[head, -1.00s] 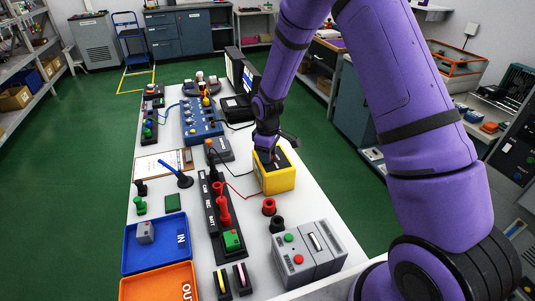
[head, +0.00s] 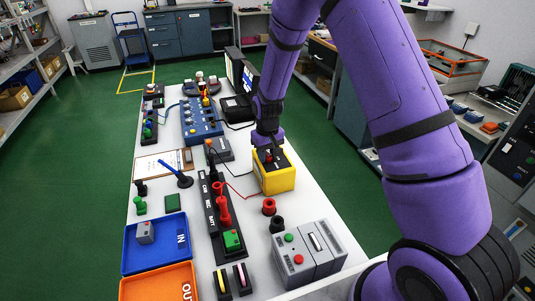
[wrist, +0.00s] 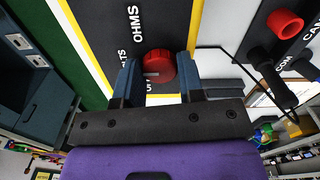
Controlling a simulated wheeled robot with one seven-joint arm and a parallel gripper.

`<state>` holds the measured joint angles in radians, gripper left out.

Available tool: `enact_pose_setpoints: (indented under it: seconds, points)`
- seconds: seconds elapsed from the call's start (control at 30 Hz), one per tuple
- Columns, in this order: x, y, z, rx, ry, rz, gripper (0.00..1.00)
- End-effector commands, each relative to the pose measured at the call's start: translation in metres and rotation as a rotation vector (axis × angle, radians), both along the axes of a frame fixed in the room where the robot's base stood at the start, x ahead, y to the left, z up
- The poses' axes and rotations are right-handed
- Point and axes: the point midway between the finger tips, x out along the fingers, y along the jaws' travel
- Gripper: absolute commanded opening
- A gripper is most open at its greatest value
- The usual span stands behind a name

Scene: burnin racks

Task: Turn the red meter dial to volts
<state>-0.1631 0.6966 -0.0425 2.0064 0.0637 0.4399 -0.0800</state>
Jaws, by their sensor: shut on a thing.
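The yellow meter (head: 278,182) stands on the white bench in the head view, with a black top face. In the wrist view its black face (wrist: 105,22) has a yellow border and the white label OHMS; another label, ending in LTS, is partly hidden. The red dial (wrist: 159,66) sits between the two fingertips of my gripper (wrist: 158,76). My gripper is shut on the dial from above. A pale mark shows on the dial's left part, near the LTS label; its exact pointing is hard to tell. In the head view my gripper (head: 268,146) covers part of the face.
A black strip with sockets (head: 218,215) and red and black leads lie left of the meter. Red and black round pieces (head: 269,206) and a grey box (head: 308,254) stand in front.

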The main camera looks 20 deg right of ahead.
Motion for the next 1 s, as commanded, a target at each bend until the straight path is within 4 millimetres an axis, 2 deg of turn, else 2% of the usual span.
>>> enact_pose_setpoints:
  seconds: [0.53,0.57,0.63,0.67,1.0]
  points:
    - [0.0003,-0.0001,0.0003,0.0,-0.001,-0.023,0.12]
    - [0.0003,-0.0001,0.0003,0.0,-0.001,-0.023,0.42]
    - [0.0003,-0.0001,0.0002,0.0,-0.001,-0.022,0.58]
    - [0.0002,-0.0001,0.0002,0.0,-0.001,-0.022,0.61]
    - [0.0003,0.0,0.0045,0.0,-0.001,-0.022,0.61]
